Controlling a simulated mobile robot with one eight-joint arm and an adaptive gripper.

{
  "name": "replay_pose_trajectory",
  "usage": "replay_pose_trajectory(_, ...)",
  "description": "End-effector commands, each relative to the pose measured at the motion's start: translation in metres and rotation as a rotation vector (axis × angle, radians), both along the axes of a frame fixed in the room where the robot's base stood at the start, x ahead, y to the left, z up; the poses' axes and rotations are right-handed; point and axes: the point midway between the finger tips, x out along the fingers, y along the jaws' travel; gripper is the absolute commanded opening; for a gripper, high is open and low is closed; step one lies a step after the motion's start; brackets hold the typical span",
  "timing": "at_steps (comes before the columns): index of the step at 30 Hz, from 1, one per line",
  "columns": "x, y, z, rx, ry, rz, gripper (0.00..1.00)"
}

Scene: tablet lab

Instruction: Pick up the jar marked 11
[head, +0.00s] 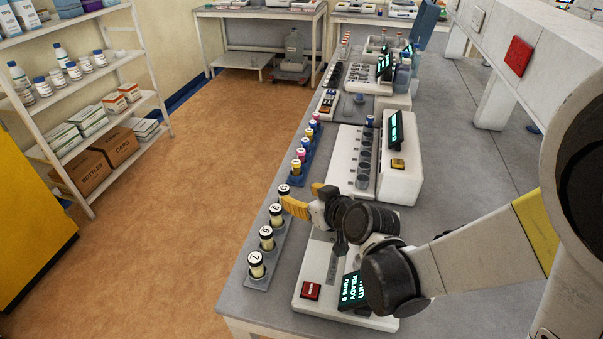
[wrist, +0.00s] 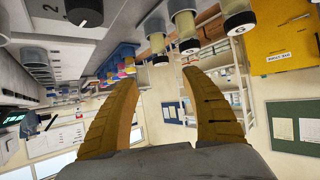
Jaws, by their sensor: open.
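Several jars with dark lids and pale yellowish bodies stand in a grey rack (head: 262,282) along the bench's left edge. The nearest jar (head: 257,267) seems marked 7. Farther along are a second jar (head: 267,241), a third jar (head: 277,218) and a far jar (head: 284,190), whose number is too small to read surely. I cannot tell for certain which is 11. My gripper (head: 299,193) has yellow fingers, open and empty, beside the far jar. In the wrist view my gripper (wrist: 155,75) is spread, with jars (wrist: 188,32) beyond its tips, apart from them.
A blue rack (head: 310,150) with coloured jars stands farther along the edge. White machines (head: 402,177) with green screens stand right of the jars; one (head: 315,265) is under my arm. Shelves (head: 85,135) and a yellow cabinet (head: 25,230) stand left. The floor (head: 190,170) between is clear.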

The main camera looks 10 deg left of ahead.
Motion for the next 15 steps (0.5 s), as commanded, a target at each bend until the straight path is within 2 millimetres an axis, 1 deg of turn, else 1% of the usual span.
replay_pose_trajectory(2,0.005,0.007,-0.007,0.002,-0.005,0.006,0.56)
replay_pose_trajectory(6,0.022,0.019,-0.019,0.001,-0.004,0.007,0.56)
replay_pose_trajectory(9,0.032,0.027,-0.025,0.002,-0.004,0.006,0.56)
replay_pose_trajectory(15,0.041,0.033,-0.030,0.001,-0.004,0.005,0.56)
